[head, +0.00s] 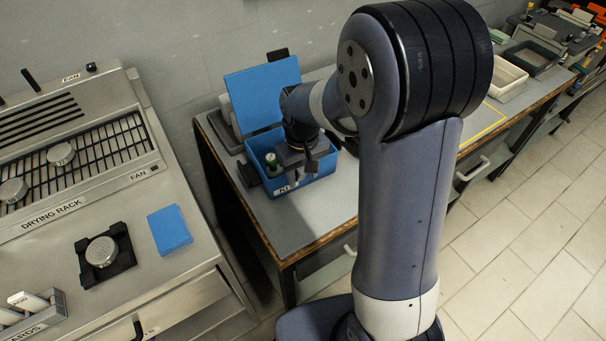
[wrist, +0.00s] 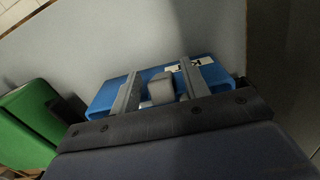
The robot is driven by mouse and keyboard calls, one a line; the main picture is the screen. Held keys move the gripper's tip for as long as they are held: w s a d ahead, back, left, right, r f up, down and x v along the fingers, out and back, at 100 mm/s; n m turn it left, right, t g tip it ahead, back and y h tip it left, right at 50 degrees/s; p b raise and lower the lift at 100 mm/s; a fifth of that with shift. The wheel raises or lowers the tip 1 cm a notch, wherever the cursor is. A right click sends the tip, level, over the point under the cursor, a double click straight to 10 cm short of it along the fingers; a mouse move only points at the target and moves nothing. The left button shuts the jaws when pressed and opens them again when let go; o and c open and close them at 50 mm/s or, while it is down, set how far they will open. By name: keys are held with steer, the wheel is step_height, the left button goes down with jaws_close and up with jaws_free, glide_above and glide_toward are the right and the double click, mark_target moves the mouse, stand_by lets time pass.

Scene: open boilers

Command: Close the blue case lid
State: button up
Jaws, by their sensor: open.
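The blue case (head: 318,187) stands on the grey bench top with its blue lid (head: 262,92) raised at the back, leaning toward the wall. A pale label with dark letters is on its front. A green and white item (head: 271,161) shows inside. My gripper (head: 300,172) is over the right front part of the case and hides some of it. In the wrist view, the open fingers of my gripper (wrist: 160,82) are spread in front of the blue case (wrist: 105,97), with a grey piece between them. I cannot tell whether they touch the case.
A steel drying rack unit (head: 75,150) stands at the left, with a blue pad (head: 169,230) on top. A white tray (head: 507,80) lies farther along the bench. A green object (wrist: 30,120) shows at the left of the wrist view. Tiled floor is clear at the right.

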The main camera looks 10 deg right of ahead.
mark_target(302, 170)
step_height(302, 170, up, 10)
steer(key=shift+f, duration=0.1)
steer(key=shift+p, duration=0.45)
steer(key=r+p, duration=0.1)
steer(key=p, duration=0.2)
steer(key=shift+w+r, duration=0.1)
steer(key=shift+r, duration=0.05)
steer(key=p, duration=0.4)
steer(key=shift+r+p, duration=0.25)
steer(key=shift+p, duration=0.1)
steer(key=shift+f+p, duration=0.1)
steer(key=shift+p, duration=0.25)
steer(key=shift+f, duration=0.15)
step_height(302, 170, down, 11)
steer(key=shift+p, duration=0.45)
